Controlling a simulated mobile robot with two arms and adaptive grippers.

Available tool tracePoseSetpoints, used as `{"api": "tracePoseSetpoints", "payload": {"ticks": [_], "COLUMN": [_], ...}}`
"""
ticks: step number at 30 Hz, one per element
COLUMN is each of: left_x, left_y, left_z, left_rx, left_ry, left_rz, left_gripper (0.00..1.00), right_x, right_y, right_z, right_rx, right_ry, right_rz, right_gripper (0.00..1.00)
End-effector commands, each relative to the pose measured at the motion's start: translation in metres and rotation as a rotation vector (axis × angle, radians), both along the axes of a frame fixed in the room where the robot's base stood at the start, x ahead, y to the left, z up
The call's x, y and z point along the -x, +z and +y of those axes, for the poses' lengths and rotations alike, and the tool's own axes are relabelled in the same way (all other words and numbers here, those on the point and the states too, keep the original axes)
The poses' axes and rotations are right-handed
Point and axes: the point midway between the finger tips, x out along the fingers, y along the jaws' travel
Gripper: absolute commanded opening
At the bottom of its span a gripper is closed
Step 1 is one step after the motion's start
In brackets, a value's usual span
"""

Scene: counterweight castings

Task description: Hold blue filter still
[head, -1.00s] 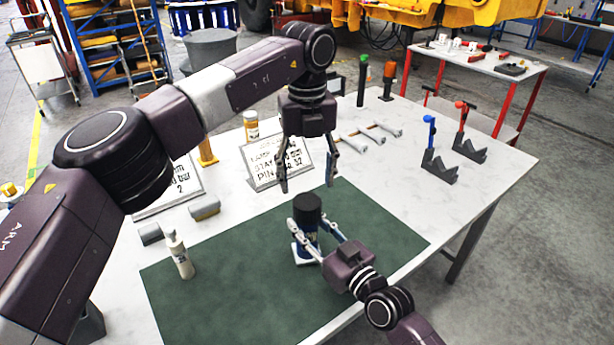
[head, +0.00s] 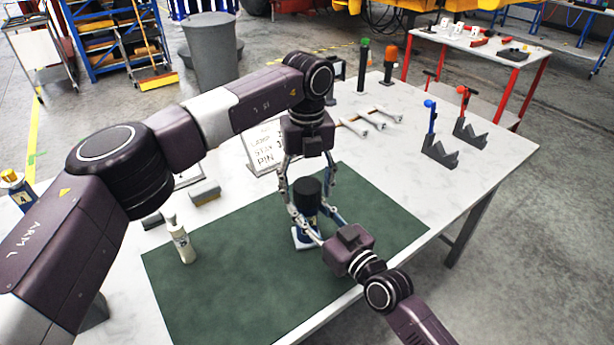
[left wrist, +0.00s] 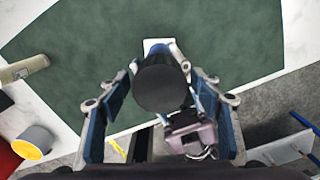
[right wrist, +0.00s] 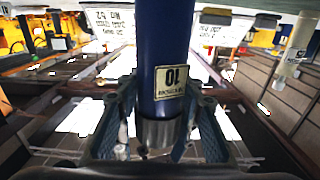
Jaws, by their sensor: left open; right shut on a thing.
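The blue filter (right wrist: 166,45) stands upright on the green mat (head: 230,270), with a black cap (head: 307,190) on top and a label reading 10 in the right wrist view. A white base piece (head: 301,238) shows under it. My right gripper (head: 314,229) is shut on the filter low down, from the front right. My left gripper (head: 306,208) points down from above, its open fingers on either side of the black cap. In the left wrist view the cap (left wrist: 162,86) sits between the open left fingers. Contact of the left fingers with it cannot be told.
A white bottle (head: 180,242) stands on the mat's left part. A grey block (head: 205,193) and a sign (head: 262,150) lie behind. Blue-handled (head: 431,122) and red-handled (head: 463,104) stands are at the right. The mat's front is clear.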

Motion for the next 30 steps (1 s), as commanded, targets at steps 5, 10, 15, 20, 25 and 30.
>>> {"api": "tracePoseSetpoints", "payload": {"ticks": [5, 10, 15, 20, 25, 30], "left_x": [0.0002, 0.0001, 0.0000, 0.0000, 0.0000, 0.0000], "left_y": [-0.0047, -0.0045, -0.0043, -0.0042, -0.0041, -0.0041], "left_z": [0.0003, 0.0003, 0.0002, 0.0002, 0.0002, 0.0003], "left_rx": [-0.001, -0.001, -0.001, -0.001, -0.001, -0.001], "left_ry": [0.000, 0.000, 0.000, 0.000, -0.011, -0.183], "left_rz": [0.000, 0.000, 0.000, 0.000, 0.000, -0.001], "left_gripper": [0.59, 0.59, 0.41, 0.24, 0.15, 0.15], "right_x": [0.0003, 0.0003, 0.0003, 0.0003, 0.0004, 0.0004], "right_y": [-0.0008, -0.0009, -0.0009, -0.0009, -0.0009, -0.0009], "right_z": [0.0003, 0.0003, 0.0003, 0.0003, 0.0002, 0.0002], "right_rx": [0.000, 0.000, 0.000, 0.000, 0.000, 0.000], "right_ry": [0.001, 0.001, 0.001, 0.001, 0.001, 0.001], "right_rz": [0.002, 0.002, 0.002, 0.002, 0.002, 0.002], "right_gripper": [0.00, 0.00, 0.00, 0.00, 0.00, 0.00]}}
